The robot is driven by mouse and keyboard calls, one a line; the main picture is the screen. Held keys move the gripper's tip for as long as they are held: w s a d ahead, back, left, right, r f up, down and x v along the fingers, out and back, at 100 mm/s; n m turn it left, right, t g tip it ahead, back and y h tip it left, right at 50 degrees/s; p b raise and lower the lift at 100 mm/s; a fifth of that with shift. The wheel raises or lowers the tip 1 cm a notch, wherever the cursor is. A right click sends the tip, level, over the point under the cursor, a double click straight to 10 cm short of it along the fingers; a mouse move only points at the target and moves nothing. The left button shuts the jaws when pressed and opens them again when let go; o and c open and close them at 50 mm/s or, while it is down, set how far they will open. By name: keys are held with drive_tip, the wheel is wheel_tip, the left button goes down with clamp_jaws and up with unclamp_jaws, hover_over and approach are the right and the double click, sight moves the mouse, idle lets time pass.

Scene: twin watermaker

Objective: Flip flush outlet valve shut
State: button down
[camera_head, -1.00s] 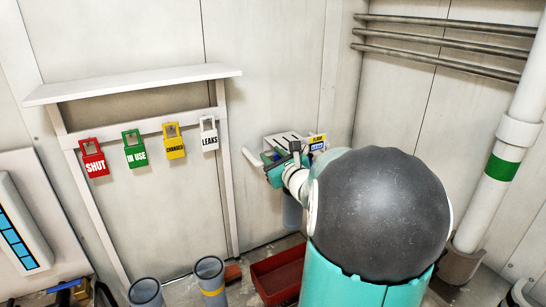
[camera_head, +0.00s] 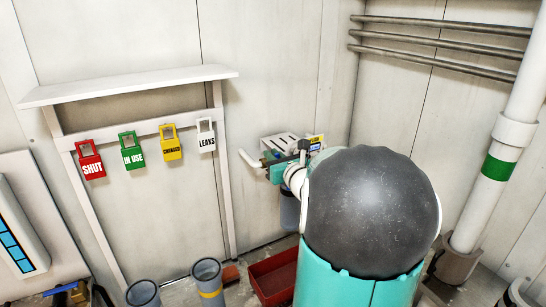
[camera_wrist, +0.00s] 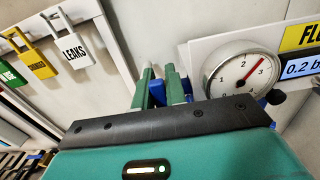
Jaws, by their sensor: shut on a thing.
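My gripper (camera_wrist: 163,90) reaches the wall fitting, with its two green fingers close together and shut on a blue handle (camera_wrist: 188,95), which I take to be the flush outlet valve's. Only bits of the blue show beside and between the fingers; the rest is hidden by the fingers and my wrist. A round gauge (camera_wrist: 241,70) sits just right of the fingers, its red needle between 2 and 3. In the head view my gripper (camera_head: 274,170) is at the fitting below a white panel (camera_head: 284,142), with the valve mostly covered by my arm.
A white pipe end (camera_head: 249,158) sticks out left of the fitting. Red, green, yellow and white tags (camera_head: 206,135) hang on a rail to the left. A red bin (camera_head: 272,278) and grey cylinders (camera_head: 208,282) stand below. A blue display (camera_wrist: 300,68) is right of the gauge.

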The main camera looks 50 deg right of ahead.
drive_tip(key=c, duration=1.4)
unclamp_jaws()
drive_tip(key=shift+c, duration=0.2)
drive_tip(key=shift+s+d, duration=0.1)
